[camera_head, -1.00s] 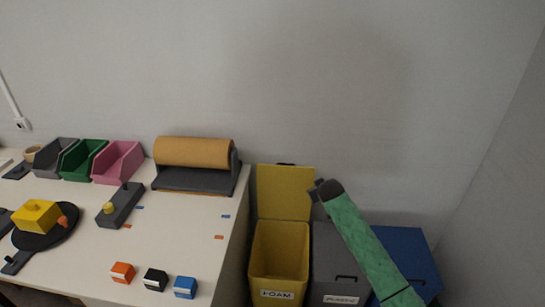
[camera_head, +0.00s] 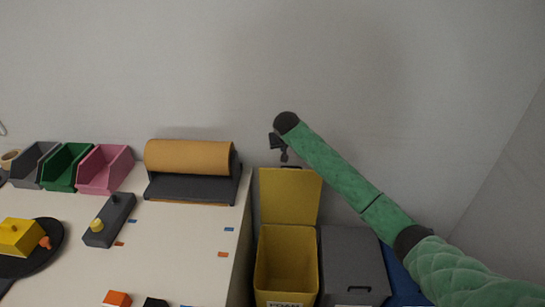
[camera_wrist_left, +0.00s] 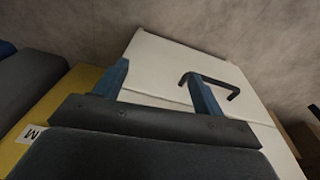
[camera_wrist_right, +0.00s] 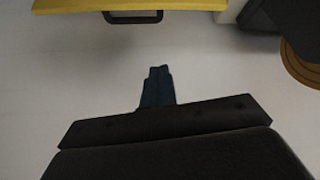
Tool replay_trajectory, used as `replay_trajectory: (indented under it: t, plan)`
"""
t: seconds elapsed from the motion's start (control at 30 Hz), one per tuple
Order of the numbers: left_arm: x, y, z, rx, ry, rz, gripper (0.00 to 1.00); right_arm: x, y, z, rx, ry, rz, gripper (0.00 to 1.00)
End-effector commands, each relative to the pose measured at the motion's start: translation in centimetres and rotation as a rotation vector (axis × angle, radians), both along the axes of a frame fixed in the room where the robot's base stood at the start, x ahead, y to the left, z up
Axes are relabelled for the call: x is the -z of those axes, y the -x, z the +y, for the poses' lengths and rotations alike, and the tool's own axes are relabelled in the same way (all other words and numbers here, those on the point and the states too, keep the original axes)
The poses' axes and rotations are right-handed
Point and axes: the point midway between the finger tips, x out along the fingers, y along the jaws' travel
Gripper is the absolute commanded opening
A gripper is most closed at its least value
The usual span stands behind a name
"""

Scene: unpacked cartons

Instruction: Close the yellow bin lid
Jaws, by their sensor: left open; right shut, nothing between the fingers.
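The yellow bin (camera_head: 286,262) stands right of the table with its mouth open. Its yellow lid (camera_head: 290,196) is upright against the wall, with a dark handle at its top edge. My right gripper (camera_head: 279,150) is above the lid in the head view. In the right wrist view it (camera_wrist_right: 159,70) is shut and empty, apart from the lid edge (camera_wrist_right: 130,5) and black handle (camera_wrist_right: 133,18). My left gripper (camera_wrist_left: 158,72) is open in the left wrist view, over a white surface with a black handle (camera_wrist_left: 208,85); it is out of the head view.
A grey bin (camera_head: 353,262) with its lid down stands right of the yellow one, then a blue bin (camera_head: 405,285) partly behind my right arm. The table (camera_head: 190,245) on the left holds a brown roll (camera_head: 188,157) and coloured trays.

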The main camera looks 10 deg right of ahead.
Motion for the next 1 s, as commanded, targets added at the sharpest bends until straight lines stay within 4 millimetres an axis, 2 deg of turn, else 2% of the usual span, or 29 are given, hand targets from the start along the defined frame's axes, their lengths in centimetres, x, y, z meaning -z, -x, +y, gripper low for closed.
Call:
replay_trajectory:
  t: [0.1,0.23,0.37,0.5,0.6,1.0]
  plan:
    - [-0.2,-0.4,-0.1,-0.001,0.001,0.0,0.7,0.6,1.1,-0.4,0.099,-0.043,0.054,0.0]
    - [0.3,1.2,-0.5,-0.002,0.004,0.025,0.7,0.9,1.7,-0.7,0.187,-0.073,0.078,0.0]
    - [0.7,3.0,-1.1,-0.005,0.01,0.051,0.7,1.0,1.7,-0.7,0.225,-0.092,0.075,0.0]
    - [0.7,2.9,-1.2,-0.005,0.014,0.037,0.7,1.8,1.2,-0.9,0.23,-0.095,0.075,0.0]
    - [2.4,1.6,0.1,0.001,-0.005,0.02,0.7,2.9,0.6,-1.1,0.23,-0.095,0.076,0.0]
    - [7.0,2.9,1.2,0.008,-0.017,-0.004,0.7,8.2,-2.3,-1.8,0.227,-0.095,0.074,0.0]
